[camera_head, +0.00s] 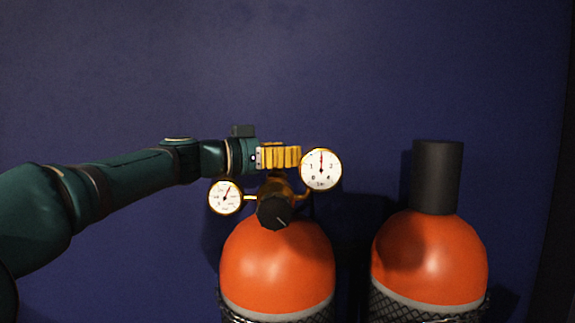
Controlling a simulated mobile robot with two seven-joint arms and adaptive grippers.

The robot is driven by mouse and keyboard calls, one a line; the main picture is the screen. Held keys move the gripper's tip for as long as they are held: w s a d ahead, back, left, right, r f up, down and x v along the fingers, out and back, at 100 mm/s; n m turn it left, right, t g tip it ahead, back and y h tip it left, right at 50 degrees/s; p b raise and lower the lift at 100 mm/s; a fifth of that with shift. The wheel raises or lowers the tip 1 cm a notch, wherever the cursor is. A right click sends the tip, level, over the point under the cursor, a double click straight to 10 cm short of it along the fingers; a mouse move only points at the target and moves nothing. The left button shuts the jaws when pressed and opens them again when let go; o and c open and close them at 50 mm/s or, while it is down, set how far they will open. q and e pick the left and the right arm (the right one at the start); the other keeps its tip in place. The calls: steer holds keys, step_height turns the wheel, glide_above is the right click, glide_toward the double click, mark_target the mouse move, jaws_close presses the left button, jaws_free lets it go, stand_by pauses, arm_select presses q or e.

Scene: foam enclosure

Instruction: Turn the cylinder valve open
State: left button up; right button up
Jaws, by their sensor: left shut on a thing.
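The cylinder valve is a ribbed yellow-gold knob (281,157) on top of the left orange cylinder (278,262). My left gripper (262,157) reaches it from the left and is shut on the knob's left side; its fingers are mostly hidden. Below the knob are a brass valve body (278,187) and a black regulator knob (274,213) with a pale mark. A small gauge (225,197) sits to the left and a larger gauge (320,169) to the right, its red needle pointing up. My right gripper is not in view.
A second orange cylinder (430,262) with a tall black cap (437,177) stands to the right. A dark blue wall (300,65) is behind both. Dark mesh wraps the lower cylinders. The space above the valve is clear.

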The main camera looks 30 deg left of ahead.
arm_select(q)
steer(key=shift+f, duration=0.35)
steer(key=o, duration=1.4)
steer(key=shift+s+a, duration=0.1)
steer(key=shift+c, duration=0.2)
steer(key=shift+r, duration=0.15)
steer(key=shift+r, duration=0.1)
steer(key=v, duration=1.2)
